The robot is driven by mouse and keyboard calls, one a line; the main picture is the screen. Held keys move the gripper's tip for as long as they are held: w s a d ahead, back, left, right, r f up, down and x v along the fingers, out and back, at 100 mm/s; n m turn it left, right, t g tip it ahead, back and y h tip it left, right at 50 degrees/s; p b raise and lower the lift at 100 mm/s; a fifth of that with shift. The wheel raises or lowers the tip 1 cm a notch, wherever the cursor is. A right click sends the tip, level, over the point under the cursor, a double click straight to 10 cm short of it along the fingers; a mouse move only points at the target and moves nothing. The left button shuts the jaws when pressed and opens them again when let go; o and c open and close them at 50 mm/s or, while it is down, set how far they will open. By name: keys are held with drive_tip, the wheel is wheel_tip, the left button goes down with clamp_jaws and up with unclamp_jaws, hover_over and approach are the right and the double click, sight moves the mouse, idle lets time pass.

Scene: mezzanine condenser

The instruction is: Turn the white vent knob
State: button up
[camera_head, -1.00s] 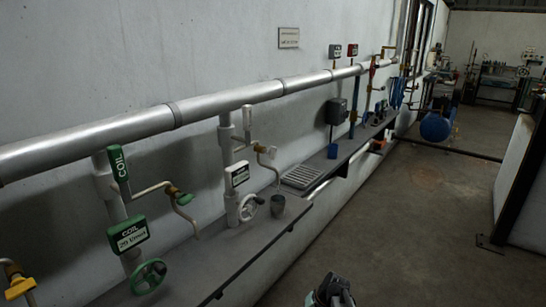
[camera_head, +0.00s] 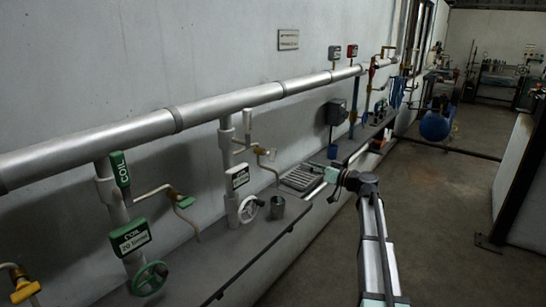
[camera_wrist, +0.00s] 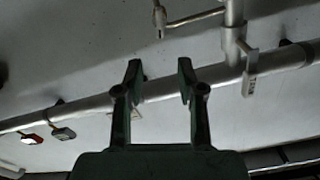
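The white knob (camera_head: 250,208) is a spoked handwheel low on a white standpipe, just above the grey shelf, in the head view. I cannot make out the wheel in the wrist view. My gripper (camera_wrist: 160,78) is open and empty in the wrist view, with its two dark fingers apart and the wall and pipe behind them. In the head view my arm reaches up to the right of the wheel, well apart from it.
A grey cup (camera_head: 278,207) stands on the shelf right of the wheel. A green handwheel (camera_head: 149,278) and green COIL plate (camera_head: 129,237) are on the left standpipe. A slotted tray (camera_head: 300,180) lies farther back. A large silver pipe (camera_head: 220,102) runs along the wall.

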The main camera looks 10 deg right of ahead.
sight(275, 156)
drive_tip(key=p+x, duration=0.5)
drive_tip(key=x, duration=1.1)
drive_tip(key=shift+w, duration=0.1)
drive_tip(key=shift+w+a+f+p, duration=0.15)
drive_tip(key=shift+w+a+p, duration=0.25)
drive_tip(key=shift+w+a, duration=0.05)
clamp_jaws()
